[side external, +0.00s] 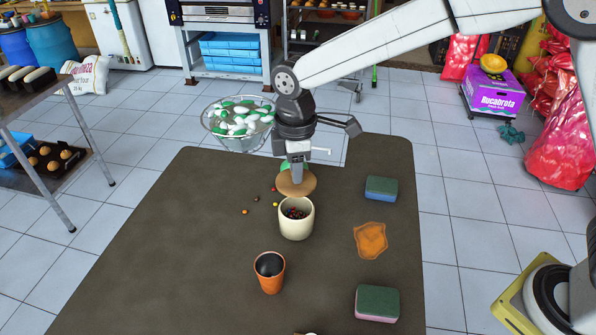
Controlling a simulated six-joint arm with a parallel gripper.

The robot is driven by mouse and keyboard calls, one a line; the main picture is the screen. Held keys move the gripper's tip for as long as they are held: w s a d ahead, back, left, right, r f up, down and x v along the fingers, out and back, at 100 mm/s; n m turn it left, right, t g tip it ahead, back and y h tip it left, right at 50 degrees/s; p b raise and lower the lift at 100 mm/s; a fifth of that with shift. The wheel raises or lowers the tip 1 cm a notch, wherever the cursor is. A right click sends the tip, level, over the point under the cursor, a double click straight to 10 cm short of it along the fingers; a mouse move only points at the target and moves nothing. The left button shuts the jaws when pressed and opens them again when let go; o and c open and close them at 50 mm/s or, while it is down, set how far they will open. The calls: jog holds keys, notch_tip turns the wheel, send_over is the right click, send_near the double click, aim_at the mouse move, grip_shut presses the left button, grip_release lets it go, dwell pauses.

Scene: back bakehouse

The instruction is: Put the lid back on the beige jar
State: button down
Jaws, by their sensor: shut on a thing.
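The beige jar (296,228) stands upright and open on the dark table, with small dark and red pieces inside. My gripper (297,174) points down and is shut on the round tan lid (309,186). The lid is near the jar's far rim in the picture and looks roughly level. The jar's mouth shows uncovered below it. The single view does not show the exact gap between lid and rim, and the part the fingers grip is hard to make out.
Several small coloured balls (244,212) lie left of the jar. An orange cup (270,274) stands in front. An orange cloth (370,240) and two sponges (381,189) (377,304) are to the right. A wire basket (215,128) is behind left. The table's left side (150,265) is clear.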

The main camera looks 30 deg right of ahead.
jog(key=shift+f, duration=0.1)
jog(key=shift+f, duration=3.1)
jog(key=shift+f, duration=0.15)
dwell(0.3)
grip_release()
dwell(0.5)
jog(key=shift+r, duration=3.5)
